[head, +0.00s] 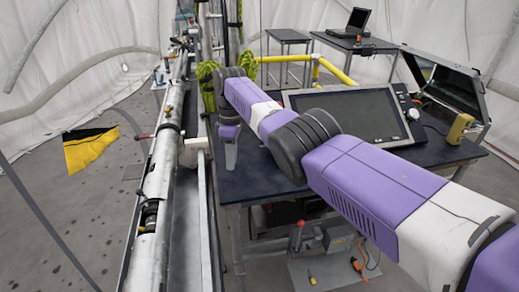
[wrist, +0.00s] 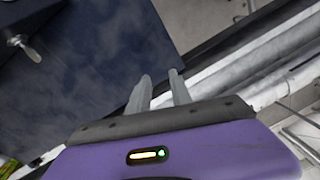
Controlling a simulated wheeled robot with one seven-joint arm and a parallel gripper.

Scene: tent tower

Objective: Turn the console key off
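A console with a wide dark screen (head: 345,115) stands on the dark-topped table (head: 250,184). I cannot make out a key on it in the head view. In the wrist view, a small pale metal piece (wrist: 31,53) sticks out from a black part at the upper left; I cannot tell whether it is the key. My gripper (head: 231,158) points down over the left end of the table, left of the console. In the wrist view, the fingers of my gripper (wrist: 160,76) are apart with nothing between them, near the table's edge.
A long metal pipe assembly (head: 165,165) runs along the table's left side. A yellow device (head: 460,129) and an open case (head: 448,82) are at the right. A laptop (head: 355,22) stands on a table behind. A yellow rail (head: 330,70) runs behind the console.

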